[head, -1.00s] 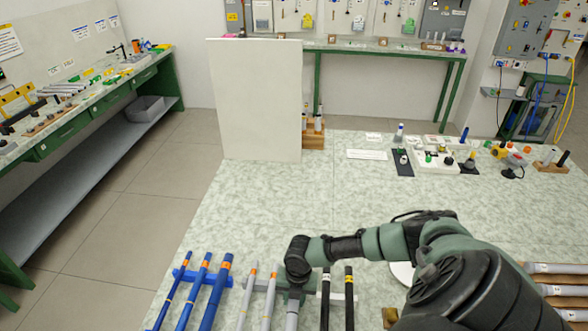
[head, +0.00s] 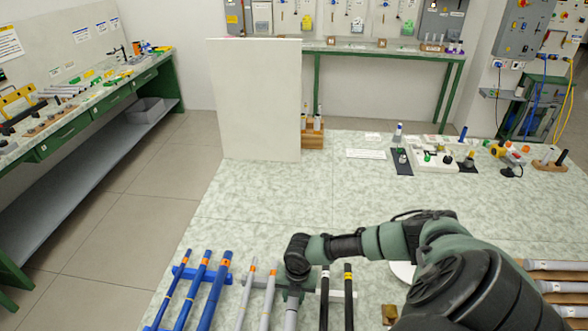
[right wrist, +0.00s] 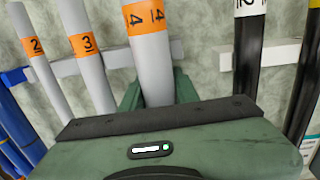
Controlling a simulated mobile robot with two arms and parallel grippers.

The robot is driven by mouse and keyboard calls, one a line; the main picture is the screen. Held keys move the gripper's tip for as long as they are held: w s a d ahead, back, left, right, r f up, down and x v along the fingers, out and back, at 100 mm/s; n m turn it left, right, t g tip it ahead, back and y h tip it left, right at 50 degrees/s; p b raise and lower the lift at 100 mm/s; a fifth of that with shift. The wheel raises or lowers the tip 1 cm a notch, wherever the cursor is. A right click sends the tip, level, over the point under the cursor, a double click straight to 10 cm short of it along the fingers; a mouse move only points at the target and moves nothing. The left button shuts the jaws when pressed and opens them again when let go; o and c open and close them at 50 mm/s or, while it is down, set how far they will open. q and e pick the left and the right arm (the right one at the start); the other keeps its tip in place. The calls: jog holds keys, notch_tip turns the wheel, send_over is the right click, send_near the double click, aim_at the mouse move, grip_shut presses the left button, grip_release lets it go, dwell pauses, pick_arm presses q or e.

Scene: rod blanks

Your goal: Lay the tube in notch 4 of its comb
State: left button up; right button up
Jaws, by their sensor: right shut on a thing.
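My right gripper (head: 294,291) is shut on a thick light-grey tube (right wrist: 152,65) with an orange band marked 4. The tube's lower part also shows below the gripper in the head view (head: 291,316). In the right wrist view it crosses the light-grey comb (right wrist: 118,58), to the right of thinner grey tubes marked 2 (right wrist: 42,62) and 3 (right wrist: 88,58). My wrist hides the comb in the head view around the tube. I cannot tell if the tube rests in the notch or is just above it. My left gripper is out of view.
Blue tubes (head: 217,290) lie on a blue comb to the left. Black tubes (head: 348,300) lie on a white comb (right wrist: 273,53) close on the right. A white upright panel (head: 255,100) stands at the table's far left. The table's middle is clear.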

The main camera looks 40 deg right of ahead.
jog(key=shift+s+a+f, duration=0.3)
jog(key=shift+s+f, duration=0.25)
jog(key=shift+f, duration=0.1)
jog(key=o, duration=1.1)
jog(key=shift+w+a+f, duration=0.1)
jog(key=shift+w, duration=0.05)
jog(key=shift+w+r, duration=0.1)
jog(key=shift+r, duration=0.4)
jog(key=r, duration=0.2)
jog(key=r+b, duration=0.1)
jog(key=r, duration=0.4)
jog(key=shift+w+d+r+b, duration=0.15)
jog(key=shift+d+r+b, duration=0.05)
jog(key=shift+d+b, duration=0.15)
jog(key=shift+a+r, duration=0.15)
jog(key=shift+r, duration=0.15)
jog(key=shift+w+r, duration=0.1)
jog(key=shift+w, duration=0.1)
